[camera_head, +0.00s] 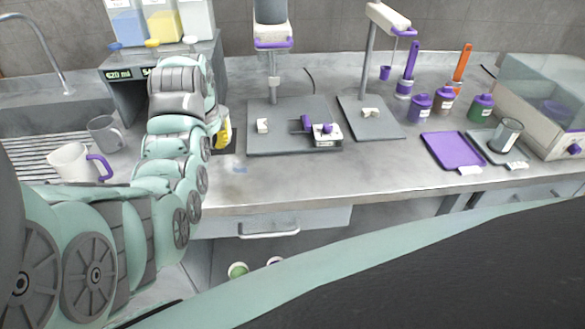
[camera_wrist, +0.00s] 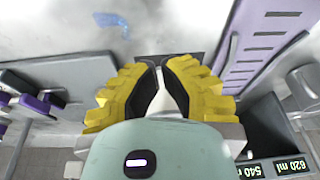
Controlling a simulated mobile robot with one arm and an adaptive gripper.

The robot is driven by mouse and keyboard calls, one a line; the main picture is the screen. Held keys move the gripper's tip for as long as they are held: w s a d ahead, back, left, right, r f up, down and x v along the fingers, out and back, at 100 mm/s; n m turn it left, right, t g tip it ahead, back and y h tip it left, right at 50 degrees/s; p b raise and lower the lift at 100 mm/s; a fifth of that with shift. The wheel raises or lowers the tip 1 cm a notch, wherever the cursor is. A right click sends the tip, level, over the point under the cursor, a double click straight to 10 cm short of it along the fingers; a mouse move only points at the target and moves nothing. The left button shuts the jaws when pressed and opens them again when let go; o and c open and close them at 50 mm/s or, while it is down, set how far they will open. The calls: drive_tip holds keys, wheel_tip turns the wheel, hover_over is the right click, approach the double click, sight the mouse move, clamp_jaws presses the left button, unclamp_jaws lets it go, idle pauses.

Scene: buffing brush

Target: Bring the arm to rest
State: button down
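My arm reaches forward over the left part of the bench in the head view. My gripper (camera_head: 224,130) shows there only as a bit of yellow beside the arm, above a small dark mat (camera_head: 225,147). In the wrist view, the two yellow fingers of my gripper (camera_wrist: 158,64) with dark inner pads lean together and come close at the tips. They look shut, with nothing held between them. The fingers point down toward the bench top.
A grey stand (camera_head: 294,138) with a small purple-and-white part is right of my gripper. A dispenser (camera_head: 160,60) with number displays stands behind my arm. A white jug (camera_head: 78,163) and grey mug (camera_head: 106,133) are left. The front bench (camera_head: 300,178) is clear.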

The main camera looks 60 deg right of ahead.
drive_tip(key=p+v, duration=0.1)
drive_tip(key=v, duration=0.3)
drive_tip(key=shift+s, duration=0.1)
